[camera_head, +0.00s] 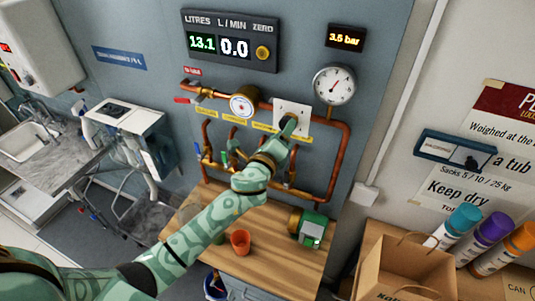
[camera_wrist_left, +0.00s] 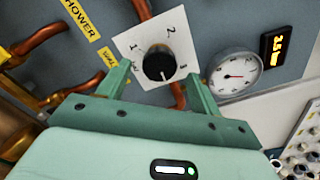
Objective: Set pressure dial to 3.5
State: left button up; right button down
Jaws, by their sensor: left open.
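The black dial knob (camera_wrist_left: 158,63) sits on a white plate (camera_wrist_left: 182,44) marked 1, 2 and 3. Its white pointer line points down in the left wrist view. The plate also shows in the head view (camera_head: 284,106), partly hidden by my gripper. My left gripper (camera_wrist_left: 160,86) is open, its fingers on either side of the knob and apart from it in the picture; contact cannot be told. It also shows in the head view (camera_head: 289,124). My right gripper is out of view.
Copper pipes (camera_head: 347,150) run around the plate. A brass-rimmed dial (camera_head: 243,104) and a red-handled valve (camera_head: 186,100) are to its left. A flow panel (camera_head: 230,40) is above.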

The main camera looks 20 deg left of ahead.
pick_arm(q)
jog(key=s+b, duration=0.1)
jog(key=s, duration=1.2)
jog(key=shift+a+b, duration=0.25)
jog(key=shift+b, duration=0.05)
